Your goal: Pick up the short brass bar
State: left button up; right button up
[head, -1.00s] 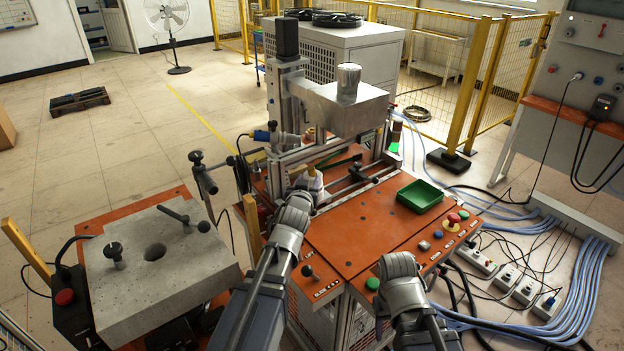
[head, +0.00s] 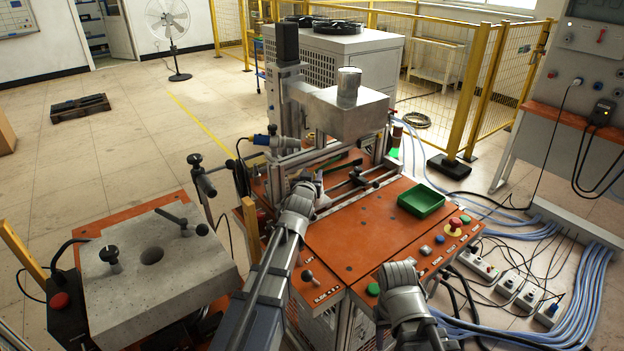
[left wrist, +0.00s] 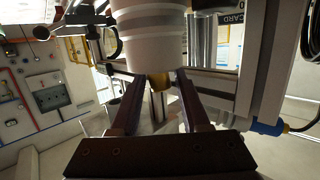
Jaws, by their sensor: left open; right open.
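The short brass bar shows in the left wrist view as a small gold-coloured end (left wrist: 159,82) against a white ringed cylinder (left wrist: 150,38). My left gripper also shows there (left wrist: 160,95), with its two dark fingers apart, one on each side of the brass end. I cannot tell whether either finger touches it. In the head view my left gripper (head: 314,184) is at the front of the heater frame and hides most of the bar and its white holder. My right gripper (head: 398,268) is open and empty over the front of the orange table, away from the bar.
The orange table (head: 350,240) carries an empty green tray (head: 421,198) and buttons along its front edge. The grey press head (head: 345,110) and its metal frame stand close behind my left gripper. A grey slab (head: 160,290) stands at the left. The table's middle is clear.

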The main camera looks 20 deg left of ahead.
pick_arm(q)
jog(key=shift+w, duration=0.2)
grip_shut()
dwell(0.4)
